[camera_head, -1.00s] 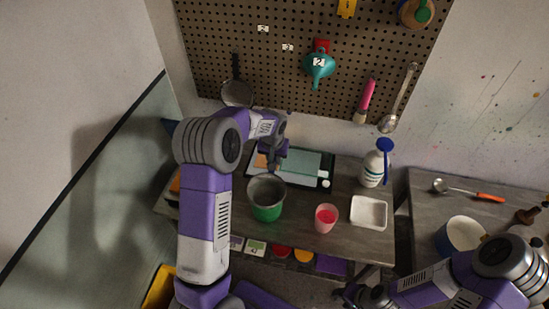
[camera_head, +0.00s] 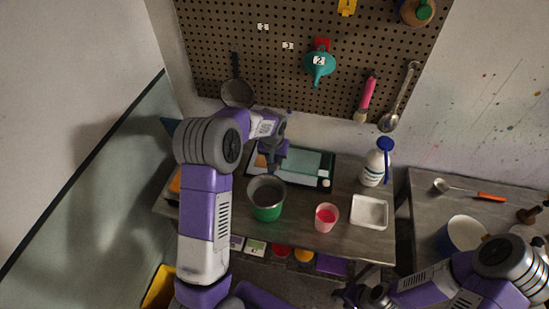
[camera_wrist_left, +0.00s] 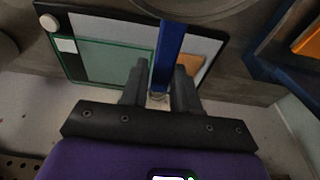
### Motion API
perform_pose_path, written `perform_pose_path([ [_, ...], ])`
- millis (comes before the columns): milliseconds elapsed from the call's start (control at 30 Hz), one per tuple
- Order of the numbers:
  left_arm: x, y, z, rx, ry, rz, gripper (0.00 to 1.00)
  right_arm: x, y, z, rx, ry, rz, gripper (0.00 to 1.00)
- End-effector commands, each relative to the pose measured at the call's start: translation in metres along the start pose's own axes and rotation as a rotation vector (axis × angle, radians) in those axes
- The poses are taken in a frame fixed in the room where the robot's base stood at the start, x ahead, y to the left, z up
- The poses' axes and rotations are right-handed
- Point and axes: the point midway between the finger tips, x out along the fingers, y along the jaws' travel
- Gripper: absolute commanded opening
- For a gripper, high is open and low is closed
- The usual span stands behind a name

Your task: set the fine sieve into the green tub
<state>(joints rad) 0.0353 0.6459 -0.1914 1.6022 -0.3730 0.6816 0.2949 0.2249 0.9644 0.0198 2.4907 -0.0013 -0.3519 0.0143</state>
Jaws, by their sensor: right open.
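The green tub (camera_head: 267,212) stands on the table, and a grey round form fills its mouth in the head view. My left gripper (camera_head: 272,165) is just behind the tub's rim. In the left wrist view my left gripper (camera_wrist_left: 160,90) is shut on a blue handle (camera_wrist_left: 171,50), which runs up to a grey round rim cut off by the top edge. I take this as the fine sieve; whether it rests in the tub or hovers at its mouth I cannot tell. My right gripper (camera_head: 352,296) is open and empty at the bottom edge.
A pink cup (camera_head: 326,217), a white tray (camera_head: 369,212) and a blue-capped bottle (camera_head: 376,165) stand right of the tub. A flat board (camera_head: 310,165) lies behind it. A dark round pan or sieve (camera_head: 237,94) hangs on the pegboard (camera_head: 280,70).

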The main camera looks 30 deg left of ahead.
Motion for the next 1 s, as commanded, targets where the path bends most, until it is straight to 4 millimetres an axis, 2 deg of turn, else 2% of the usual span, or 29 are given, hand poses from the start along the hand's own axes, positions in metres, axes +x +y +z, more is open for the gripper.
perform_pose_path([
  [33, 0.0, 0.0, 0.0, 0.0, 0.0, 0.0, 0.38, 0.0, 0.0, 0.0, 0.0, 0.0, 0.0, 0.43],
  [133, -0.001, 0.0, 0.0, 0.0, 0.0, 0.0, 0.53, 0.0, 0.0, 0.0, 0.0, 0.0, 0.0, 0.43],
  [467, -0.004, 0.0, -0.001, 0.0, 0.002, 0.0, 0.53, 0.0, 0.0, 0.0, 0.0, 0.0, 0.0, 0.43],
  [800, -0.057, 0.001, -0.001, 0.0, 0.004, 0.001, 0.53, 0.001, 0.0, 0.0, 0.0, 0.0, 0.0, 0.43],
  [1000, -0.074, 0.0, 0.0, 0.0, 0.001, 0.0, 0.53, 0.001, 0.0, 0.0, 0.0, 0.0, 0.0, 0.43],
])
